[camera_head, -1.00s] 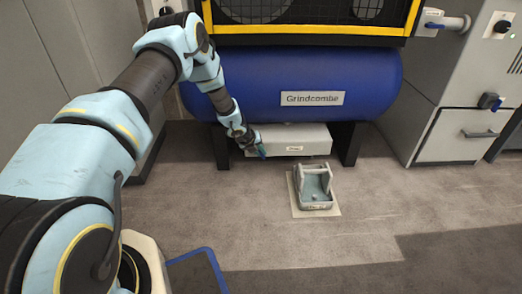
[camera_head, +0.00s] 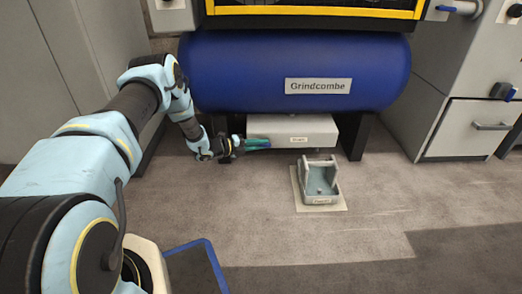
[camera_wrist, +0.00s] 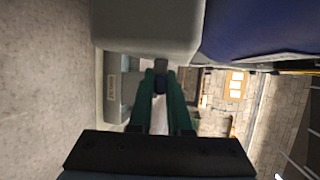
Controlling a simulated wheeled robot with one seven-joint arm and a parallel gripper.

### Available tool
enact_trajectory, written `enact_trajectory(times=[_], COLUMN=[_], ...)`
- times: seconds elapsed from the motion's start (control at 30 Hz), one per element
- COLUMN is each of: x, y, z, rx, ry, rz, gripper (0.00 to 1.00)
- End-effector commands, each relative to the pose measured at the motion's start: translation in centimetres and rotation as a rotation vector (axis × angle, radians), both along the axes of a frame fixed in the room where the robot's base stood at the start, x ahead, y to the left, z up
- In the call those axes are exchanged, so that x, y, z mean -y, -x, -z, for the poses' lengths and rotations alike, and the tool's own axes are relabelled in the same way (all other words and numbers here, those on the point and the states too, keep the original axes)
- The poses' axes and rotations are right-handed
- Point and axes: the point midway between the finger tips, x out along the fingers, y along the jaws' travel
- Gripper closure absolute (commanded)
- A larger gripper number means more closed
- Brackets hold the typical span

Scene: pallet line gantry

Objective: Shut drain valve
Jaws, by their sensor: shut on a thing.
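In the head view my gripper (camera_head: 266,143) reaches in from the left, fingers pointing right, at the left end of the pale box (camera_head: 305,126) under the blue tank (camera_head: 290,65). The valve cannot be made out there. Whether the handle is turned open or closed cannot be told.
A grey open tray (camera_head: 321,192) stands on a pale mat (camera_head: 334,207) on the floor, in front of the box. Dark legs (camera_head: 357,138) hold up the tank. A grey cabinet (camera_head: 455,128) stands at the right.

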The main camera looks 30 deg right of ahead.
Motion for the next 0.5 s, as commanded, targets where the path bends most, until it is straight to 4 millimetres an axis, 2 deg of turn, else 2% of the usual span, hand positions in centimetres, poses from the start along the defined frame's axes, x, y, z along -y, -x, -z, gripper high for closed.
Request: enact_trajectory(times=[0.03, 0.5], x=[-0.10, -0.04], y=[-0.07, -0.09], z=[0.72, 0.53], rx=[-0.014, -0.097], ry=[0.030, 0.205], rz=[-0.002, -0.002], gripper=[1.00, 1.00])
